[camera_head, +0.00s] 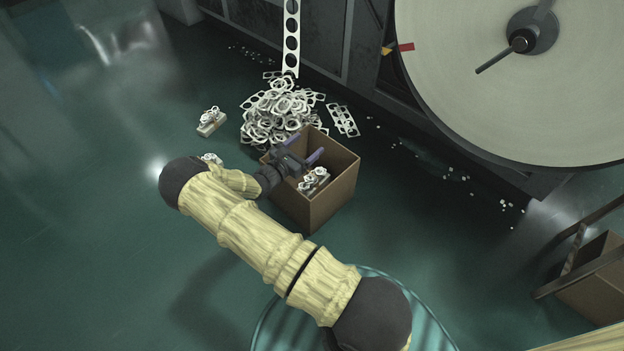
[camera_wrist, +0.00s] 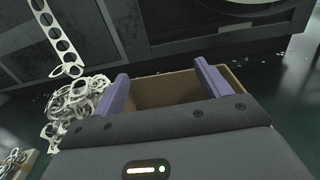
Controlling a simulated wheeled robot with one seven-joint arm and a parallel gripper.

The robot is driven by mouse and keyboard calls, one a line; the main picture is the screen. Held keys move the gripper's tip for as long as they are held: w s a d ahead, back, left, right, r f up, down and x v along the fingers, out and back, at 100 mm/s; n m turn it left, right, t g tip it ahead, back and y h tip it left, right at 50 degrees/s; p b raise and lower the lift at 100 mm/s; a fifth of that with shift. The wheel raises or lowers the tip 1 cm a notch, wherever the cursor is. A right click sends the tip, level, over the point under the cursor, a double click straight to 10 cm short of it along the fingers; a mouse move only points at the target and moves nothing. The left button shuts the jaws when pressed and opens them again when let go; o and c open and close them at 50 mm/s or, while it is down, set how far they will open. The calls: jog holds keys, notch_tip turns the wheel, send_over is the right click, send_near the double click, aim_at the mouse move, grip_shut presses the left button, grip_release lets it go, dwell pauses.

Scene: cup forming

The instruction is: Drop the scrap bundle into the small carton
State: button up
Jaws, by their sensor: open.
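A small open brown carton (camera_head: 334,200) stands on the green floor in the head view, below the scrap pile. A scrap bundle (camera_head: 314,181) of pale punched pieces shows inside the carton, apart from my fingers. My gripper (camera_head: 302,160) is over the carton's opening with its purple fingers spread and nothing between them. In the wrist view my gripper (camera_wrist: 163,90) has its two fingers wide apart, with the carton's inner wall (camera_wrist: 165,88) beyond them. The bundle is hidden there by my gripper body.
A heap of ring-shaped scrap (camera_head: 277,112) lies behind the carton, with a perforated strip (camera_head: 291,40) hanging above it. Another bundle (camera_head: 211,121) lies left of the heap. A large pale disc (camera_head: 530,90) is at upper right. Floor at left is clear.

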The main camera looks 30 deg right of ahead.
notch_tip(320, 180, up, 7)
jog(key=p, duration=0.3)
jog(key=shift+p, duration=0.35)
dwell(0.4)
jog(key=s+r+m+g+y+p, duration=0.65)
jog(key=s+r+m+g, duration=0.25)
jog(key=s+m, duration=0.4)
jog(key=s+a+r+m+t+y+p, duration=0.2)
jog(key=s+a+r+m+y+p, duration=0.35)
jog(key=r, duration=0.55)
jog(key=s+a+r+m+t+y+p, duration=0.3)
jog(key=s+a+r+m+y, duration=0.15)
jog(key=s+a+r, duration=0.4)
notch_tip(320, 180, up, 41)
jog(key=w+p, duration=0.1)
jog(key=p, duration=3.7)
jog(key=shift+a, duration=0.3)
